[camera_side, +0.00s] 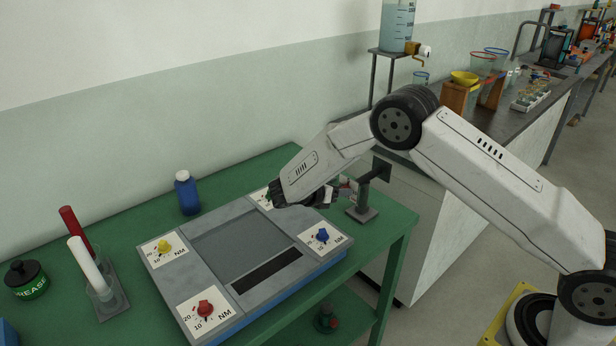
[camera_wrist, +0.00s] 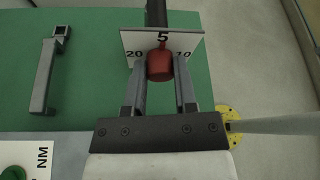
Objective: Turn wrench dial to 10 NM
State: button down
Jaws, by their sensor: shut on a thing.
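A red dial knob (camera_wrist: 160,66) stands on a white card (camera_wrist: 188,46) marked 20, 5 and 10 in the wrist view. A narrow red part of the knob points up toward the 5. My gripper (camera_wrist: 160,78) has one finger on each side of the knob and is shut on it. In the side view my gripper (camera_side: 328,197) is beside a dark stand (camera_side: 364,212) at the table's right end, and mostly hides the knob there. A grey wrench-shaped piece (camera_wrist: 45,80) lies on the green table in the wrist view.
A grey panel (camera_side: 240,232) bears a yellow knob (camera_side: 165,246), a red knob (camera_side: 205,308), a blue knob (camera_side: 323,236) and a partly hidden green one (camera_wrist: 13,173). A blue bottle (camera_side: 187,194) and a grease jar (camera_side: 27,279) stand left. The table's right edge is close.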

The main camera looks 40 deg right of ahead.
jog(key=shift+s+f+m+t+h, duration=0.15)
jog(key=shift+m+t+h, duration=0.2)
jog(key=shift+m+t, duration=1.35)
jog(key=shift+s+m+t+h, duration=0.25)
jog(key=shift+m+t, duration=0.5)
jog(key=shift+m, duration=1.75)
jog(key=shift+s+f+m+t+h, duration=0.1)
jog(key=shift+m+t+h, duration=0.3)
jog(key=shift+m+t, duration=1.3)
jog(key=shift+m+g, duration=0.4)
jog(key=shift+g, duration=0.05)
jog(key=shift+c, duration=2)
grip_release()
